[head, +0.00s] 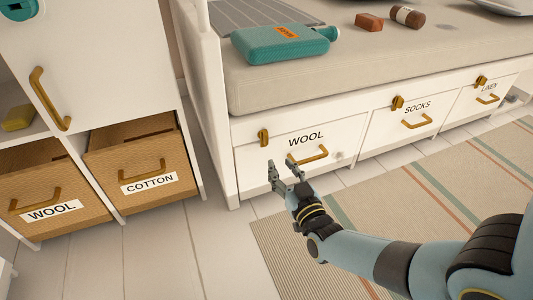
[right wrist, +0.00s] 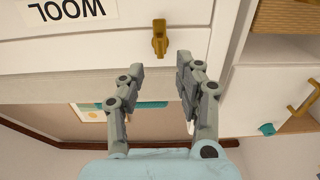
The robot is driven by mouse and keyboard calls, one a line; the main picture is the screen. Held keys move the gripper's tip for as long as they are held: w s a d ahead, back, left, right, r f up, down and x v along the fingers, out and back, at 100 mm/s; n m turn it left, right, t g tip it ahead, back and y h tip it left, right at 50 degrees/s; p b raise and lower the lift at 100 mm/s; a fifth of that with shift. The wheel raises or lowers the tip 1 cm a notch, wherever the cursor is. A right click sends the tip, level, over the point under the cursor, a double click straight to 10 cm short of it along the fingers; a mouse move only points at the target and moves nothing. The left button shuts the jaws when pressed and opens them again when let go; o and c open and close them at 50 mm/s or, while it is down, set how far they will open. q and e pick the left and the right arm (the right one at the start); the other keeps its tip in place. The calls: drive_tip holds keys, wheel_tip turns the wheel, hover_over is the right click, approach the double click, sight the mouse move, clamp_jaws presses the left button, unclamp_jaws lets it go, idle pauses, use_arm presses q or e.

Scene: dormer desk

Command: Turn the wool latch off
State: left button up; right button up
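The brass wool latch (head: 263,137) sits at the upper left of the white drawer front labelled WOOL (head: 345,137), under the bench. It stands upright. In the right wrist view the latch (right wrist: 159,38) is at the top, beside the upside-down WOOL label. My right gripper (head: 282,172) is open and empty, in front of the drawer and a little below the latch in the head view. In the right wrist view its two fingers (right wrist: 160,73) are spread apart, with the latch beyond the gap and not touched. My left gripper is not in view.
Brass handles are on the WOOL (head: 307,159) and SOCKS (head: 417,123) drawers. Two wicker drawers, WOOL (head: 30,190) and COTTON (head: 118,150), are in the cabinet at left. A teal bottle (head: 285,45) lies on the bench cushion. Floor between cabinet and bench is clear.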

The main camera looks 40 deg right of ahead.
sight(267, 144)
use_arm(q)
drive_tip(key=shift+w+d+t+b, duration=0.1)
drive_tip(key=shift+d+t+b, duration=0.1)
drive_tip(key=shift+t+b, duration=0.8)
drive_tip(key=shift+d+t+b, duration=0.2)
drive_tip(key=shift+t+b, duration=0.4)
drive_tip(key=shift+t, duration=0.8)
use_arm(e)
drive_tip(key=shift+x, duration=5.05)
clamp_jaws()
